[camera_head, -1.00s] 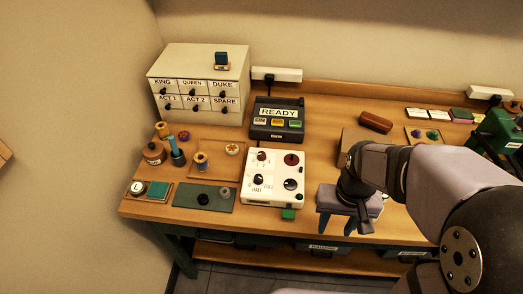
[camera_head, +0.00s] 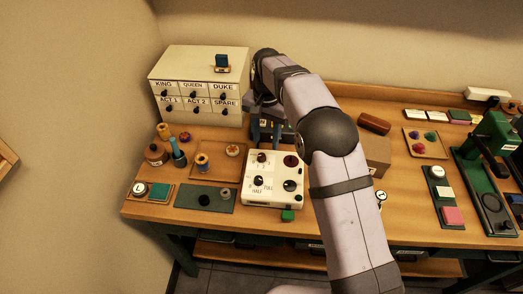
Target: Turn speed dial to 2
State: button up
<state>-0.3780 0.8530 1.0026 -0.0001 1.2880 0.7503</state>
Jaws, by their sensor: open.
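A white control box (camera_head: 249,196) sits near the table's front edge, left of my arm. The lower-left dial has HALF and FULL marks. The other marks are too small to read, so I cannot tell which is the speed dial or its setting. My gripper (camera_head: 266,134) points down behind the box, open, its blue fingers apart.
A cream drawer cabinet (camera_head: 195,62) stands at the back left, close to my gripper. My arm mostly hides the READY device. Spools and a green mat (camera_head: 187,196) lie left of the box. A green press (camera_head: 495,135) stands at the right.

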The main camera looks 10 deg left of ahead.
aim_at(262, 155)
jog(key=shift+w+a+f, duration=0.15)
jog(key=shift+w+a, duration=0.1)
jog(key=shift+a, duration=0.5)
jog(key=shift+f, duration=0.15)
jog(key=shift+f+p, duration=1.45)
jog(key=shift+f, duration=2.05)
grip_shut()
